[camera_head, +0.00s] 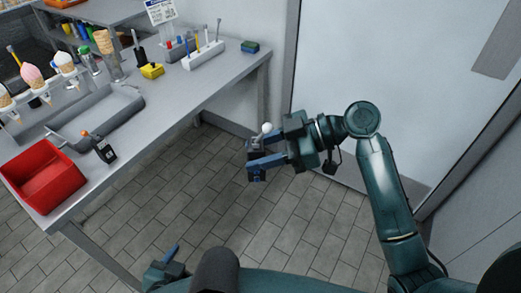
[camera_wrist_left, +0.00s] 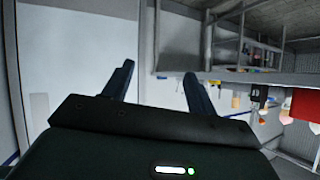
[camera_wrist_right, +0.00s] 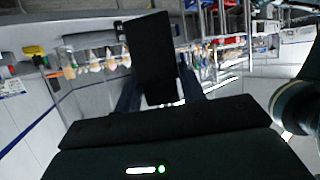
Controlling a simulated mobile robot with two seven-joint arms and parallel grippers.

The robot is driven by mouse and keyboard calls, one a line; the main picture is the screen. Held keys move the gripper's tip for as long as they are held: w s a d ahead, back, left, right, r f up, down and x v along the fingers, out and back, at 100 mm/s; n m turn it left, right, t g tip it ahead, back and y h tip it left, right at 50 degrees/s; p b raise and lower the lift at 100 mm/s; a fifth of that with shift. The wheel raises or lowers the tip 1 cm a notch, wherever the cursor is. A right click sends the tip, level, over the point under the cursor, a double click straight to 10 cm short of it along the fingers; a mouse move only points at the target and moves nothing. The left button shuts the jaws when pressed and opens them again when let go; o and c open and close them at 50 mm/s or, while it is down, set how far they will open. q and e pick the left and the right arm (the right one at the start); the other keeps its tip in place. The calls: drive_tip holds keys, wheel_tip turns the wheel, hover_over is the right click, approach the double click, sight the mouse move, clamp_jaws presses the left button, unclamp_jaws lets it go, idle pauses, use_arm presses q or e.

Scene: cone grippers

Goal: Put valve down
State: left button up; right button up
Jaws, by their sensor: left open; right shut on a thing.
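The valve (camera_head: 256,146), a dark block-like piece with a white round knob, is held between the fingers of my right gripper (camera_head: 266,158). It hangs over the tiled floor, to the right of the table and apart from it. In the right wrist view the valve (camera_wrist_right: 152,50) is a black slab between the fingers, hiding part of the background. My left gripper (camera_head: 172,256) is low in the head view, partly cut off by my body. In the left wrist view its two fingers (camera_wrist_left: 158,88) are apart with nothing between them.
The metal table (camera_head: 205,95) has a red bin (camera_head: 42,178) at its near corner. A black item with an orange tip (camera_head: 103,148) stands beside it. Ice cream cones (camera_head: 34,76), a yellow box (camera_head: 152,70) and a white rack (camera_head: 203,55) stand farther back. The table's right part has bare room.

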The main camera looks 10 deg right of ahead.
use_arm(q)
drive_tip(key=s+n, duration=0.1)
drive_tip(key=s+a, duration=0.1)
drive_tip(key=s+n, duration=0.1)
drive_tip(key=shift+s+a+n+g, duration=0.3)
drive_tip(key=shift+s+a, duration=0.05)
drive_tip(key=shift+a, duration=0.05)
